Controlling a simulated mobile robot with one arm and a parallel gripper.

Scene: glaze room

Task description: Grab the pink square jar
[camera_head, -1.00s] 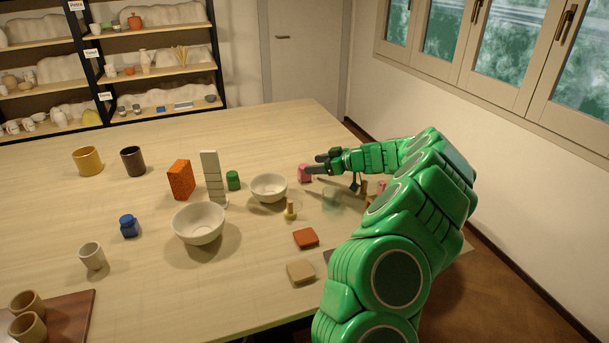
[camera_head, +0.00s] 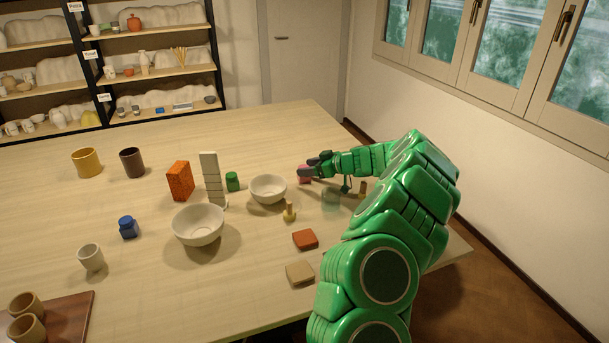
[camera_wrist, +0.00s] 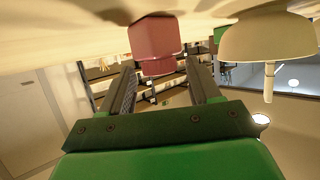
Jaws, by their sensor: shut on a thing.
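The pink square jar (camera_head: 304,180) is at the far right part of the table, partly hidden by my gripper (camera_head: 312,167). In the wrist view the jar (camera_wrist: 154,38) appears upside down, its narrower round lid (camera_wrist: 158,67) between my two fingers.
A white bowl (camera_head: 268,188) stands just left of the jar. A clear greenish glass (camera_head: 331,200) and a small brass-coloured item (camera_head: 363,189) stand under and beside my arm.

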